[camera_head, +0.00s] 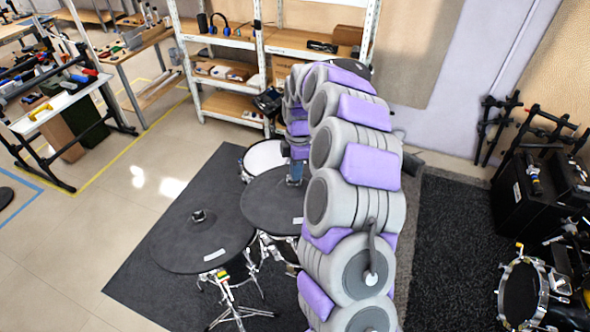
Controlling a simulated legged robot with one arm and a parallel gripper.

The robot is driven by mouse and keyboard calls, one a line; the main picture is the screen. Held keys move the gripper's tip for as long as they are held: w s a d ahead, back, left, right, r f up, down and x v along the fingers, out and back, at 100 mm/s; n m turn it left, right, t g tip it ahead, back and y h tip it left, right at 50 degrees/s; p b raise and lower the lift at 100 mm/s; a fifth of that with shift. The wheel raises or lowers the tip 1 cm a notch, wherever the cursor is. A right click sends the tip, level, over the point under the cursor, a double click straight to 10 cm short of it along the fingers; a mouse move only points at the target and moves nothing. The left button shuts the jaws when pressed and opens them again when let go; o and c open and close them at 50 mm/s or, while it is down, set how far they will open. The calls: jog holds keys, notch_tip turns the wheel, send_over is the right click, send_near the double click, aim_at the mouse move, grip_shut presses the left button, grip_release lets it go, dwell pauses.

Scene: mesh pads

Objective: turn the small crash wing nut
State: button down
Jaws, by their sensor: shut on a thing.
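A dark grey cymbal pad (262,208), seemingly the small crash, is partly hidden behind my arm. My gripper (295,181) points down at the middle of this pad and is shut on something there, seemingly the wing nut. The nut itself is too small and covered to make out. A larger dark cymbal pad (195,242) stands in front and to the left, with its own wing nut (198,215) uncovered at its centre.
A white-headed drum (264,158) stands just behind the pads. Chrome stands (236,310) rise from a dark mat (150,275). Shelves (225,85) line the back wall. Another drum (521,295) and black cases (530,205) are at right. Open floor lies at left.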

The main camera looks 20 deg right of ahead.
jog(key=shift+w+a+r, duration=0.1)
jog(key=shift+w+r, duration=0.05)
jog(key=c, duration=1.2)
grip_release()
jog(key=shift+a, duration=0.2)
jog(key=shift+d, duration=0.15)
jog(key=shift+d, duration=0.1)
jog(key=shift+w+d+r, duration=0.2)
jog(key=shift+w+r, duration=0.05)
jog(key=shift+r, duration=2.6)
jog(key=shift+w+d+r, duration=0.15)
jog(key=shift+w+r, duration=0.15)
jog(key=shift+r, duration=2.55)
jog(key=shift+w+d+r, duration=0.2)
jog(key=shift+w+r, duration=0.05)
jog(key=shift+r, duration=2.6)
